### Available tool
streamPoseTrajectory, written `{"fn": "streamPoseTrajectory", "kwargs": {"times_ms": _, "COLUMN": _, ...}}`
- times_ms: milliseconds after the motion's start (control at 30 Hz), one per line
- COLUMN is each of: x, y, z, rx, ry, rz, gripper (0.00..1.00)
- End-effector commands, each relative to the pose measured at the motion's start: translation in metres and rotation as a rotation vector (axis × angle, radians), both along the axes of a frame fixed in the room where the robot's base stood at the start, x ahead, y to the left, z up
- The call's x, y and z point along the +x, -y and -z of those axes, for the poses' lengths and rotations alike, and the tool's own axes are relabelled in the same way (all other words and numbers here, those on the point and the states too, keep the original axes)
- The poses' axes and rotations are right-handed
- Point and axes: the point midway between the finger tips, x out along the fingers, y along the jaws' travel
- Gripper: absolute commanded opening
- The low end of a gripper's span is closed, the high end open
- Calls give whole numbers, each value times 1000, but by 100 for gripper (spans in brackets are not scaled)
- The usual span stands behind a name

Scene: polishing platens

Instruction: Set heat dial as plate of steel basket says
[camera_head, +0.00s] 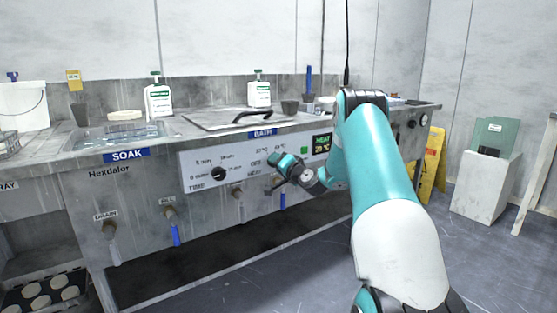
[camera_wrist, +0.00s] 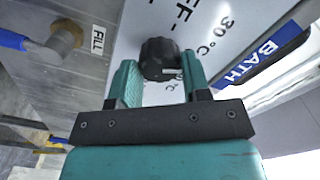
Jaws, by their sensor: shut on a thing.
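The heat dial (camera_wrist: 158,52) is a black knob on the white control panel, seen in the wrist view. My gripper (camera_wrist: 160,72) has its teal fingers on either side of the knob and is shut on it. The "OFF" and "30 °C" marks show beside it; a small pale mark shows on the knob, but I cannot tell its setting. In the head view my gripper and wrist hide the dial. The green heat display (camera_head: 321,143) seems to read 20 °C. A steel basket (camera_head: 9,146) is cut off at the left edge, and no readable plate shows on it.
The black time dial (camera_head: 218,173) is left of my gripper on the same panel. Taps with blue levers (camera_head: 175,235) stick out below. The bath lid (camera_head: 222,118) lies on the worktop behind. A yellow floor sign (camera_head: 433,160) stands at the right.

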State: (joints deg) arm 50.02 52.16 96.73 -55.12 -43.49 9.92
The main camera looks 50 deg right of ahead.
Motion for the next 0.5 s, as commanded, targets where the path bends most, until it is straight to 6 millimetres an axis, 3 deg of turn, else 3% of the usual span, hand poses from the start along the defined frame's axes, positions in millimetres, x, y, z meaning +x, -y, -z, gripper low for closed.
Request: {"fn": "streamPoseTrajectory", "kwargs": {"times_ms": 500, "x": -2, "y": 2, "z": -2, "rx": 479, "ry": 113, "rz": 5, "gripper": 20}}
